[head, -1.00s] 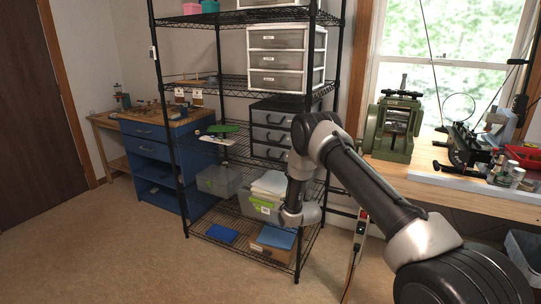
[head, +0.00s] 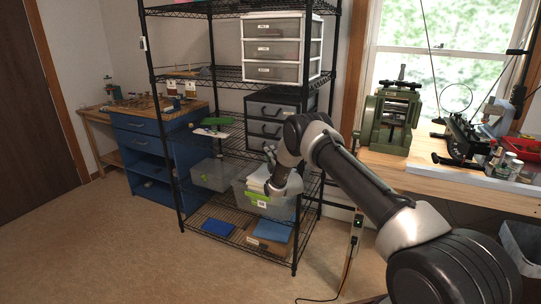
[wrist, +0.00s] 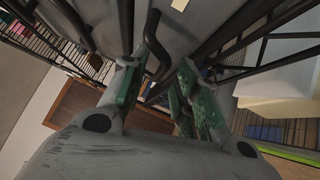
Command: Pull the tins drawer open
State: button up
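A grey drawer unit with a black frame (head: 273,103) stands on the middle shelf of the black rack. Its drawers have dark curved handles and look shut; the lowest is partly behind my arm. I cannot read which is the tins drawer. In the wrist view a grey drawer front (wrist: 190,25) with a pale label (wrist: 179,4) is close ahead. A black curved handle (wrist: 154,45) shows between the fingers of my gripper (wrist: 160,88). The green-padded fingers are apart, with the handle just beyond or between them; contact cannot be told. In the head view my arm mostly hides the gripper.
A white drawer unit (head: 276,48) with labelled drawers stands on the shelf above. Below is a clear bin (head: 265,205) with pale contents, close to my wrist. Rack posts (head: 319,150) flank the drawers. A workbench (head: 450,185) is at right; open floor lies front left.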

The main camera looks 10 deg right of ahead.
jog(key=shift+w, duration=0.15)
grip_shut()
